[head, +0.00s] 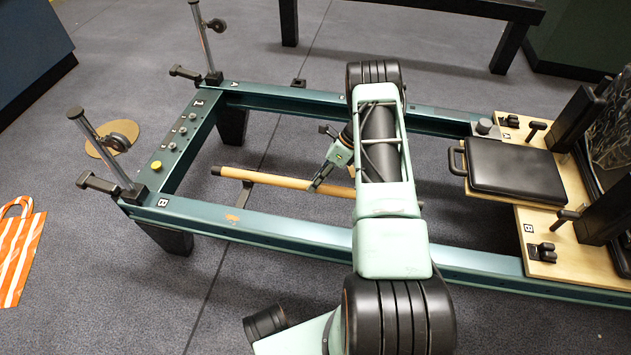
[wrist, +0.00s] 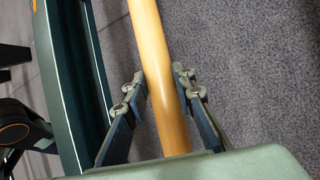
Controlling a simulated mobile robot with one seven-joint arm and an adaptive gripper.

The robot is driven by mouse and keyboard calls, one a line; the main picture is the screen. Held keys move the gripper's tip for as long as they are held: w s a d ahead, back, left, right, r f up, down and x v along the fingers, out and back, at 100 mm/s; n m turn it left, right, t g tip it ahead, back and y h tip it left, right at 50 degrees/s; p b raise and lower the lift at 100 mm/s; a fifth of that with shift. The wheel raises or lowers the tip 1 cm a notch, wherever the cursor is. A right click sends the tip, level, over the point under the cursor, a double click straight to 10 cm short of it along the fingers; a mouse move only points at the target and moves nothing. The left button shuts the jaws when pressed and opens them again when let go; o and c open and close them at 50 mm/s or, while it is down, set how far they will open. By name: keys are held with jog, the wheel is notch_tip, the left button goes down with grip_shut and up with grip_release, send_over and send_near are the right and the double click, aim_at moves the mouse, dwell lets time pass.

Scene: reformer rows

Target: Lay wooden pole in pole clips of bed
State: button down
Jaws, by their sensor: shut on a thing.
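The long wooden pole (head: 270,180) lies lengthwise over the open middle of the bed, between the bed's two green rails (head: 270,236). Its dark-tipped left end is free, and its right part is hidden behind my arm. My gripper (head: 320,182) is shut on the pole, which runs between both fingers in the wrist view (wrist: 160,95). A dark bracket (head: 243,195) shows just under the pole near its left end; I cannot tell if they touch. Small black clip-like fittings sit on the wooden end boards, near A (head: 508,120) and near B (head: 541,253).
Upright metal posts (head: 105,155) stand at the bed's left corners. A black padded headrest (head: 515,170) and shoulder blocks fill the right end. An orange-striped bag (head: 18,250) lies on the floor at left. A black bench (head: 450,10) stands behind. Floor around the left end is mostly clear.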

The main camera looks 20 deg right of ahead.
jog(key=c, duration=1.5)
grip_release()
jog(key=shift+c, duration=0.2)
jog(key=v, duration=1.2)
jog(key=shift+r, duration=0.15)
